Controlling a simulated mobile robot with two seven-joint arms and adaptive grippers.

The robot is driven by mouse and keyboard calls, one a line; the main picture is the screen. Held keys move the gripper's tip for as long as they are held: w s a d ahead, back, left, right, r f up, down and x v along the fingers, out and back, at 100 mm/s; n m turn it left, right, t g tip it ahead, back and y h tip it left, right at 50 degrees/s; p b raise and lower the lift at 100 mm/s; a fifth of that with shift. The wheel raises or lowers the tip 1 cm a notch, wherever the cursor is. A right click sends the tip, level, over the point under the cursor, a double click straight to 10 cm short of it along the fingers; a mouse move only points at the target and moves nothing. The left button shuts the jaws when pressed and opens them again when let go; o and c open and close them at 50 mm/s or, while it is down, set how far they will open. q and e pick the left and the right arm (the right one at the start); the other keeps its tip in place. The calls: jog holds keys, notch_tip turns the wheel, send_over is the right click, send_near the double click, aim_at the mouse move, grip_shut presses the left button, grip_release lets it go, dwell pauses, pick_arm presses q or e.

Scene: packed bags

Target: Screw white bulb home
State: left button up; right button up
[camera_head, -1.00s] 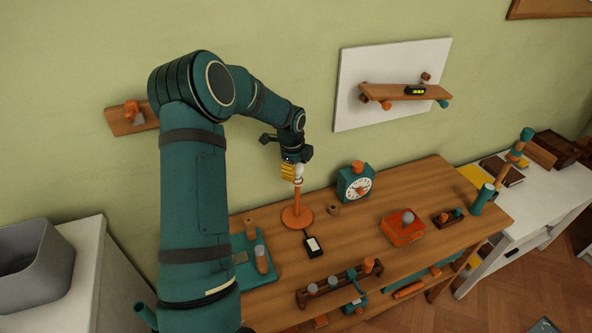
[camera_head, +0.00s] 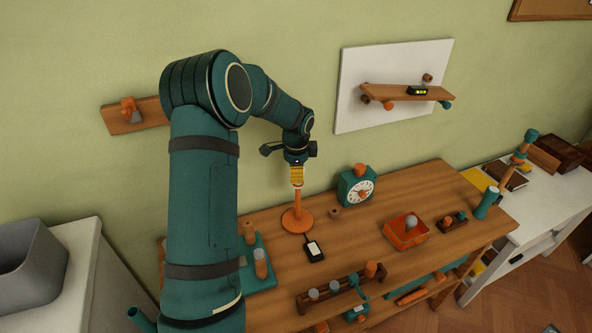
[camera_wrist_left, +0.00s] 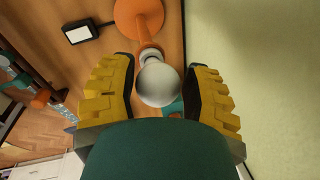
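The white bulb (camera_wrist_left: 159,83) sits at the top of the orange lamp stand (camera_head: 298,218), upright on the workbench. My left gripper (camera_head: 297,176) points down over the stand, its yellow fingers around the bulb's height and mostly hiding it in the head view. In the left wrist view its fingers (camera_wrist_left: 158,85) stand on either side of the bulb, with narrow gaps showing, so it looks open. How far the bulb is seated in its socket cannot be told. My right gripper is not in view.
A black switch box (camera_head: 314,249) lies before the lamp on the workbench (camera_head: 365,225). A teal clock (camera_head: 357,186) stands to its right. An orange box (camera_head: 406,233) with a grey bulb is farther right. A bulb rack (camera_head: 340,288) is in front. The wall is close behind.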

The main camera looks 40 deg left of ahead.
pick_arm(q)
grip_shut()
jog(key=shift+r+m+h+p, duration=0.15)
jog(key=shift+m+h+p, duration=0.15)
jog(key=shift+m+p, duration=0.85)
jog(key=shift+w+m, duration=0.1)
jog(key=shift+m, duration=0.35)
jog(key=m+p, duration=0.2)
jog(key=shift+a+m+t, duration=0.1)
jog(key=shift+m+t, duration=0.2)
jog(key=shift+m, duration=0.1)
jog(key=shift+w+m+h, duration=0.1)
jog(key=shift+m+h, duration=0.2)
